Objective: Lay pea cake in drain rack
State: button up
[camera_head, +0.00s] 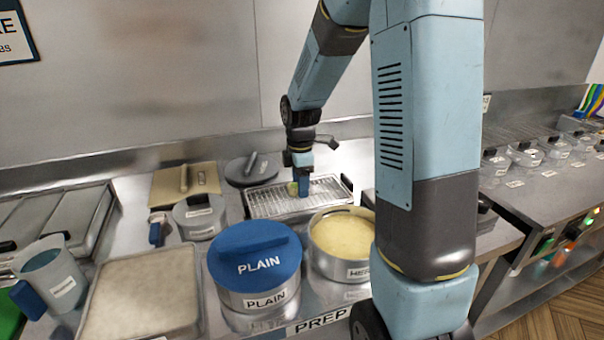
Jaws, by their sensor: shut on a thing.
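My gripper (303,188) points down over the drain rack (263,208) and is shut on the pea cake (292,188). The pea cake is a small yellow-green piece, partly hidden by the blue finger. The drain rack is a wire grid in a shallow metal tray at the back of the counter. The gripper is low over the middle of the rack. I cannot tell whether the cake touches the wires.
A blue-lidded PLAIN tub (255,255) and an open tub of yellow batter (343,238) stand in front of the rack. A pale-filled tray (143,297), a labelled pot (199,217) and a jug (52,277) are left. A dark round lid (251,170) lies behind the rack.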

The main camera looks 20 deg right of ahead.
jog(key=shift+f, duration=0.55)
jog(key=o, duration=0.9)
jog(key=shift+r, duration=0.1)
notch_tip(320, 180, up, 13)
jog(key=s+r+m+t, duration=0.2)
jog(key=s+m, duration=0.3)
jog(key=s, duration=0.3)
jog(key=s+r+m+t, duration=0.1)
jog(key=s+r+m, duration=0.2)
jog(key=s+m, duration=0.3)
jog(key=s+r+m+t, duration=0.2)
jog(key=s+m, duration=0.4)
jog(key=s, duration=0.4)
jog(key=shift+a+r+t, duration=0.1)
jog(key=shift+r+t, duration=0.2)
jog(key=shift+r, duration=0.15)
